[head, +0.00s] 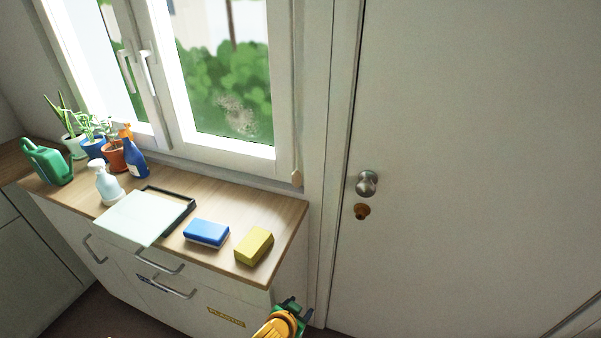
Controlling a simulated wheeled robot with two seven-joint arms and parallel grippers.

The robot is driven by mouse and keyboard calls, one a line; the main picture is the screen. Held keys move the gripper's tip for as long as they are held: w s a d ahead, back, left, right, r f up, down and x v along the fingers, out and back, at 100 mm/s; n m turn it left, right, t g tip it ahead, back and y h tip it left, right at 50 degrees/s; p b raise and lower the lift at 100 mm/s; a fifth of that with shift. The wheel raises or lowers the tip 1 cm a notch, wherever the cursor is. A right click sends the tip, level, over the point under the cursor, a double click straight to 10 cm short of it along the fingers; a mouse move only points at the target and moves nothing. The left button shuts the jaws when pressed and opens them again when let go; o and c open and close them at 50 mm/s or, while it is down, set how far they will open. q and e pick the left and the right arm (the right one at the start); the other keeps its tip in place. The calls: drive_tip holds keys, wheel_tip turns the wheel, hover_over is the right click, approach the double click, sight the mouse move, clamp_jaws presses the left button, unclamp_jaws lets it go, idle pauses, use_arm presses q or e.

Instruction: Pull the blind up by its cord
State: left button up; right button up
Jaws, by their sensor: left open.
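The blind's cord (294,90) hangs straight down along the right side of the window frame. A small tan pull knob (297,178) is at its lower end, just above the counter's back right corner. The blind itself does not show; the window panes in view are uncovered. My left gripper (294,306) is at the bottom of the view, in front of the counter's right end. It is open and empty, below the cord's knob and apart from it. My right gripper is not in view.
The wooden counter (276,212) holds a yellow sponge (254,246), a blue sponge (207,232), a pale board (139,218) over a dark tray, spray bottles, potted plants and a green watering can (46,162). A white door with a round knob (367,184) stands right.

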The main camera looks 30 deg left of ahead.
sight(296, 179)
use_arm(q)
drive_tip(key=w+a+r+n+t+y, duration=0.1)
drive_tip(key=w+a+r+t, duration=0.1)
drive_tip(key=r, duration=0.8)
drive_tip(key=w+a+r+n+t+y, duration=0.2)
drive_tip(key=w+a+r+t, duration=0.1)
drive_tip(key=r, duration=0.8)
drive_tip(key=w+a+r+n+t+y+b, duration=0.1)
drive_tip(key=w+r, duration=0.3)
drive_tip(key=r, duration=0.7)
drive_tip(key=shift+a+r+n+t+y, duration=0.25)
drive_tip(key=shift+a+n+t+y, duration=0.15)
drive_tip(key=shift+a+t+y, duration=0.4)
drive_tip(key=x, duration=0.6)
drive_tip(key=shift+w+h+p, duration=0.3)
drive_tip(key=shift+w+p, duration=0.05)
drive_tip(key=shift+p, duration=0.1)
drive_tip(key=shift+f, duration=0.1)
clamp_jaws()
